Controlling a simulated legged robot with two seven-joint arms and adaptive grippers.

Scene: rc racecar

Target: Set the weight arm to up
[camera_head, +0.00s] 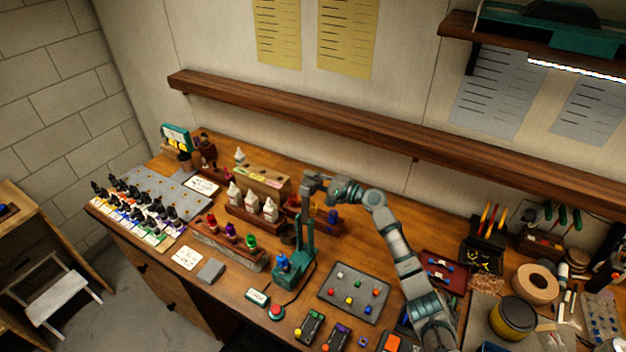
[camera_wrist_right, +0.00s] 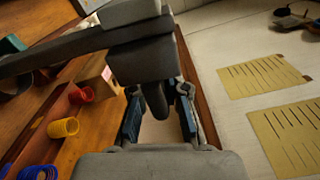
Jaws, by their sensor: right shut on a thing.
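A teal stand (camera_head: 303,240) with an upright post rises from the front middle of the workbench. A grey weight arm (camera_head: 312,182) with a blocky end is at the top of the post. My right gripper (camera_head: 326,190) is at this top end, its arm coming in from the right. In the right wrist view, the weight arm (camera_wrist_right: 60,52) runs from the left to a grey block, and a dark rounded peg (camera_wrist_right: 154,98) hangs from it between the blue-padded fingers of my right gripper (camera_wrist_right: 158,120). My right gripper is shut on the weight arm. My left gripper is not in view.
Dropper bottles in a wooden rack (camera_head: 252,218) stand just left of the post. A long wooden shelf (camera_head: 330,120) runs along the wall behind. Bench clutter fills the right end.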

